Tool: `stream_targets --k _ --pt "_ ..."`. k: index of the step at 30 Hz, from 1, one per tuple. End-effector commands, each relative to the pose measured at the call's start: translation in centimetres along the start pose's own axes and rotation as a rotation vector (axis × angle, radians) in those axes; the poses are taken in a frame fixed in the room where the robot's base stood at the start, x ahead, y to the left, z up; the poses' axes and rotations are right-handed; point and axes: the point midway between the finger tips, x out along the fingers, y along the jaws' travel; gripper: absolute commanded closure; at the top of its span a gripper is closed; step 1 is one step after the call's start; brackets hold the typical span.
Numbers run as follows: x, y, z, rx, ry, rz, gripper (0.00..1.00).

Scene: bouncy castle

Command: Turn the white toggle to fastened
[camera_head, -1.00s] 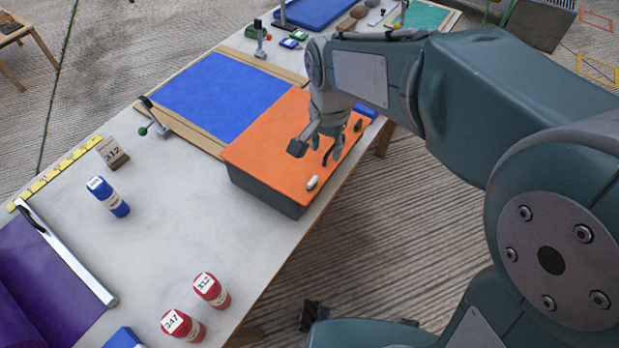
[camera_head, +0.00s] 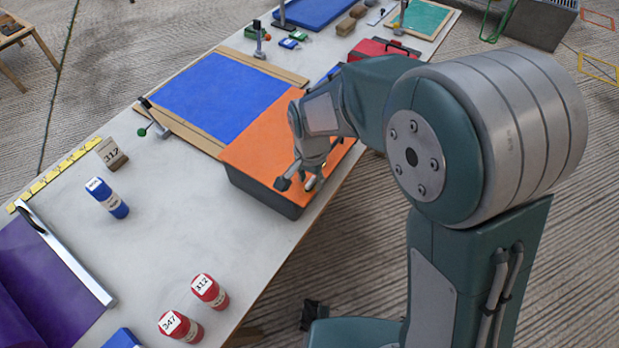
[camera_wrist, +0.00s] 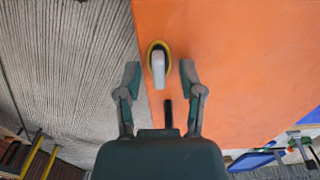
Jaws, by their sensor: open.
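The white toggle (camera_wrist: 158,70) sits in a yellow-rimmed dark oval on the orange panel (camera_wrist: 240,60), close to the panel's edge. In the wrist view it lies lengthwise, pointing along my gripper's direction. My gripper (camera_wrist: 160,76) is open, with one finger on each side of the toggle's near end and a gap on both sides. In the head view my gripper (camera_head: 298,186) is low over the near edge of the orange panel (camera_head: 262,140) and largely hides the toggle. A dark slot or bar (camera_wrist: 168,113) shows between the fingers.
The orange panel tops a dark box on the table (camera_head: 150,230). A blue panel (camera_head: 222,97) adjoins it. Red canisters (camera_head: 210,291), a blue canister (camera_head: 107,197) and a purple sheet (camera_head: 45,285) lie to the left. A red case (camera_head: 385,50) stands behind my arm.

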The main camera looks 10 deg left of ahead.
Motion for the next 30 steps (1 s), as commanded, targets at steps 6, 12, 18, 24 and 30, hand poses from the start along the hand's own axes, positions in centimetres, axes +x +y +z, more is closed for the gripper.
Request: stream_targets --k 6,12,18,24,30 --pt "0.28 -0.19 0.09 -0.001 0.001 0.002 0.50" --pt "0.29 -0.24 0.11 -0.001 0.001 0.003 1.00" --pt "0.26 -0.31 0.11 -0.001 0.001 0.001 1.00" --pt "0.22 -0.33 0.09 -0.021 0.002 0.000 1.00" --pt "0.19 -0.35 0.07 -0.105 0.002 -0.001 1.00"
